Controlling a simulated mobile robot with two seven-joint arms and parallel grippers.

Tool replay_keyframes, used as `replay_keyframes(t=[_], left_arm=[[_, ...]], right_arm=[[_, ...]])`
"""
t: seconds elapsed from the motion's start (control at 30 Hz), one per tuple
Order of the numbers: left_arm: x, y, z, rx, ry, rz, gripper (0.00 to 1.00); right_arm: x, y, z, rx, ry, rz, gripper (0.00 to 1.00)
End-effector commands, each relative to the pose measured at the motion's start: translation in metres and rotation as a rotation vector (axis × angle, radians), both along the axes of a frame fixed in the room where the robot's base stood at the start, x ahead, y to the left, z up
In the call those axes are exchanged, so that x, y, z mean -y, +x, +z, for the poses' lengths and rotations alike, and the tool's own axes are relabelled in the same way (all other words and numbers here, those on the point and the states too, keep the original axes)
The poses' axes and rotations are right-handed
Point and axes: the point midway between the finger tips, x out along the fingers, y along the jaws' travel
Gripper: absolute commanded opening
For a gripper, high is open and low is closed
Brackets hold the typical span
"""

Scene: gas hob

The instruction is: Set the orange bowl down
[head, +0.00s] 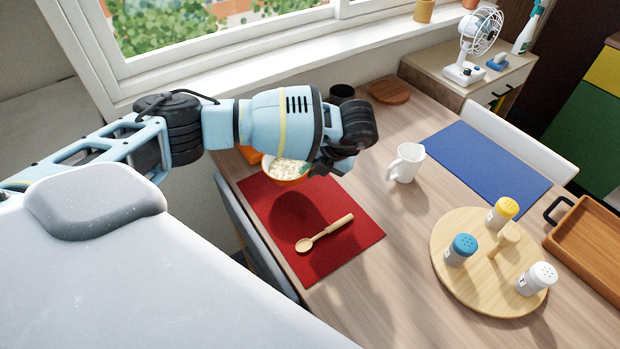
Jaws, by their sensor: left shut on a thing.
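The orange bowl (287,180) shows in the head view under my left wrist, its white inside filled with pale, grain-like pieces. My left gripper (326,167) is at the bowl's right rim and shut on it; the fingertips are partly hidden by the wrist. The bowl appears over the far part of the red mat (345,248), where a dark shadow falls. I cannot tell its exact height above the mat. My right gripper is not in view.
A wooden spoon (325,233) lies on the red mat. A white jug (406,163) stands to the right, before a blue mat (487,167). A round board (446,262) holds several shakers. A wooden tray (592,243) is at the right edge.

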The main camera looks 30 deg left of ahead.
Motion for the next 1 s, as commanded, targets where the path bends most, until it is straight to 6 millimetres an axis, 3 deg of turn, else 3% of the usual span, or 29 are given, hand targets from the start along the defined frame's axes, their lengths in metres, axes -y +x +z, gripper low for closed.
replay_keyframes(t=[0.23, 0.57, 0.6, 0.77, 1.0], left_arm=[[0.000, -0.001, -0.037, -0.002, 0.001, 0.000, 0.00], [0.000, 0.000, -0.039, -0.001, 0.002, 0.000, 0.00], [0.000, -0.001, -0.041, -0.002, 0.001, 0.000, 0.11], [0.000, -0.001, -0.040, -0.002, 0.001, 0.000, 0.32], [0.000, -0.001, -0.040, -0.002, 0.001, 0.000, 0.32]], right_arm=[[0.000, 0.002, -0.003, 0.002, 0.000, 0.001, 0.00], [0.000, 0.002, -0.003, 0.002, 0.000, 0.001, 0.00], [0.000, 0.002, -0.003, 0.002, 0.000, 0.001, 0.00], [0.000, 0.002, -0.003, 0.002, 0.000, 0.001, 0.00], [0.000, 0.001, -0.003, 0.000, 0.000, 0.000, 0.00]])
